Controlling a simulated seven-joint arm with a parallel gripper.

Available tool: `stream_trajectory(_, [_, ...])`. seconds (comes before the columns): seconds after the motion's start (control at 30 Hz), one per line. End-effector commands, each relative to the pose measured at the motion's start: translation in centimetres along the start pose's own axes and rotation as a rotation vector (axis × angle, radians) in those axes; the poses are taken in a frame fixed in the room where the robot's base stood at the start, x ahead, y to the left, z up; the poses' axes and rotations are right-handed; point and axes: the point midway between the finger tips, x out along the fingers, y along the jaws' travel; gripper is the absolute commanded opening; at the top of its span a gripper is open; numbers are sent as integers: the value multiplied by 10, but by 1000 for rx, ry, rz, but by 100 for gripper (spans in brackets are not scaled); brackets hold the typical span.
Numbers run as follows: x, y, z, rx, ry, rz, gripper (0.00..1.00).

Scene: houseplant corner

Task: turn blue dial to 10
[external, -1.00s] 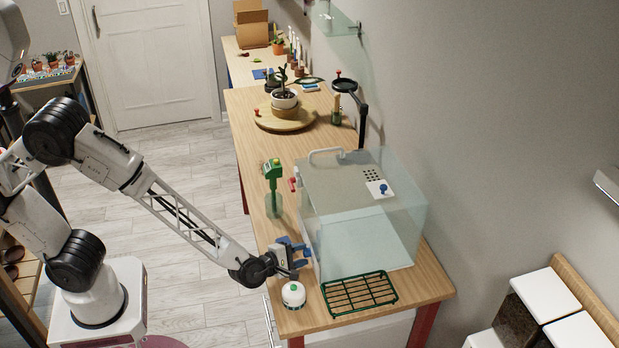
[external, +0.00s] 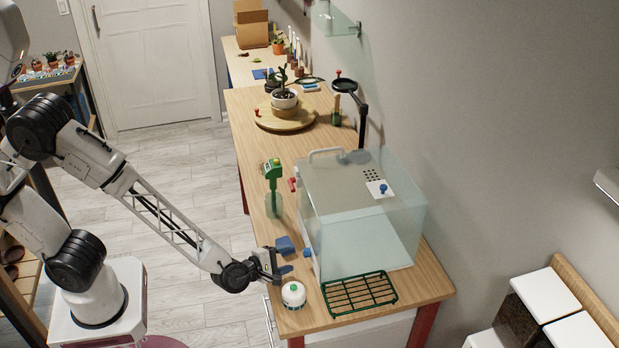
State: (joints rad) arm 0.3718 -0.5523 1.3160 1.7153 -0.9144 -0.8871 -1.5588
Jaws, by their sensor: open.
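The clear glass case (external: 365,235) stands on the wooden table. A small blue knob (external: 307,252) sticks out of its left side, low down near the front corner. Another blue knob (external: 383,188) sits on a white plate on top of the case; its markings are too small to read. I cannot tell which of the two is the task's dial. My gripper (external: 290,257) is open and empty, its blue fingers pointing at the side knob. The fingertips are a little to the left of that knob, with a visible gap.
A white round pot with a green top (external: 293,294) stands just below my gripper. A green wire rack (external: 359,294) lies at the table's near end. A green spray bottle (external: 274,188) stands behind my gripper, beside the case. The table (external: 258,222) is bare along its left edge.

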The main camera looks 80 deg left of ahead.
Motion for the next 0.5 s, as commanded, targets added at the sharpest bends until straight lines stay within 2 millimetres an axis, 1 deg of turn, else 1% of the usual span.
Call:
stream_trajectory(0.03, [-6,0,1,0,-2,-1,56])
stream_trajectory(0.2, [-20,0,0,0,-1,-1,56])
stream_trajectory(0.5, [-24,0,0,0,0,0,56])
